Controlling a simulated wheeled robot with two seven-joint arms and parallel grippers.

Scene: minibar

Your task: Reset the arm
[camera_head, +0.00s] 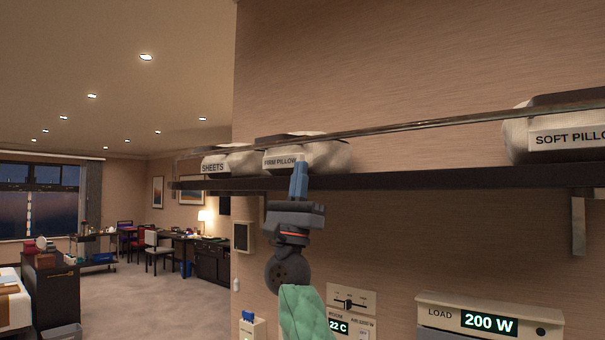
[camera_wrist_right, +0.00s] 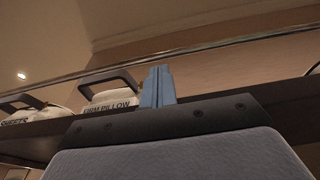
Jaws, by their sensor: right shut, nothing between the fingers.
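My right gripper (camera_head: 299,181) is raised in front of the wall shelf, with its blue fingers pointing up. Its fingers are shut together with nothing between them. They also show in the right wrist view (camera_wrist_right: 158,86), rising above the dark edge of the gripper's body. In the head view the fingertips overlap the shelf edge just below the firm pillow bag (camera_head: 300,156); whether they touch the shelf cannot be told. My left gripper is not in either view.
A dark wall shelf (camera_head: 420,180) with a metal rail runs across. It holds a sheets bag (camera_head: 225,162) and a soft pillow bag (camera_head: 560,128). Below are a thermostat panel (camera_head: 352,300) and a box reading 200 W (camera_head: 490,318). Open carpet (camera_head: 150,295) lies to the left.

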